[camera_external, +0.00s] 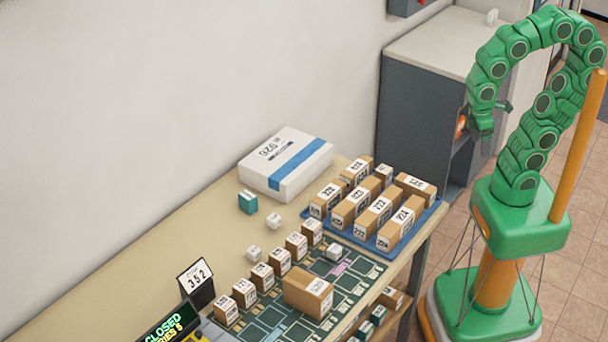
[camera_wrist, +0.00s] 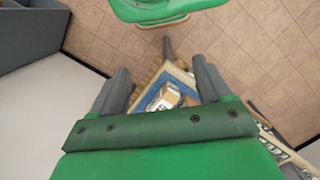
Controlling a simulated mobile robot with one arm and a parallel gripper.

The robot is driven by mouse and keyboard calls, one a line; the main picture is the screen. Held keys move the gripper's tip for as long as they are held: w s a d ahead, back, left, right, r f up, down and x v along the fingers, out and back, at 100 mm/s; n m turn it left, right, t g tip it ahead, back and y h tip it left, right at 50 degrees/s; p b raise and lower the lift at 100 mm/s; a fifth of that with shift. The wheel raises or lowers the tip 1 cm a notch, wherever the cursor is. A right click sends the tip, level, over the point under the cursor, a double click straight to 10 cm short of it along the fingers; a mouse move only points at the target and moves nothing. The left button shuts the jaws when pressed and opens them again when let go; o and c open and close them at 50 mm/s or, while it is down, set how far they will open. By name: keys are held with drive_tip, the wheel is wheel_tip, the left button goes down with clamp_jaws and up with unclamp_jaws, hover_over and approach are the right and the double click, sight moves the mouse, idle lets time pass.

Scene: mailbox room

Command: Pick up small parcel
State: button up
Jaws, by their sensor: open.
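Several small brown parcels with white number labels stand in a blue tray (camera_external: 436,206) on the table. One such parcel (camera_external: 351,208) is near the tray's middle; I cannot tell which parcel the task means. A row of small labelled boxes (camera_external: 262,276) and a larger brown box (camera_external: 308,291) are on the dark green mat. My gripper (camera_external: 490,122) is open and empty, raised beside the grey cabinet, away from the parcels. In the wrist view, my open gripper (camera_wrist: 163,82) has the blue tray and some parcels (camera_wrist: 166,96) small and far beyond its fingers.
A large white box with a blue stripe (camera_external: 286,163) lies at the table's back. A teal box (camera_external: 248,201) and small white cubes (camera_external: 273,220) stand nearby. A number sign (camera_external: 196,281) is at lower left. The grey cabinet (camera_external: 425,125) stands behind the table; tiled floor is right.

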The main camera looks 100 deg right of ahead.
drive_tip(key=m+t+y, duration=0.3)
drive_tip(key=m+t, duration=0.2)
drive_tip(key=m, duration=2.1)
hover_over(312, 224)
drive_tip(key=s+d, duration=0.2)
drive_tip(key=s, duration=0.1)
wheel_tip(312, 224, down, 12)
drive_tip(key=shift+w+a+f+m, duration=0.2)
drive_tip(key=shift+w+f+m, duration=0.25)
drive_tip(key=shift+w, duration=0.2)
drive_tip(key=shift+x, duration=3.7)
drive_tip(key=shift+w+r, duration=0.1)
drive_tip(key=shift+w, duration=0.05)
drive_tip(key=c, duration=1.1)
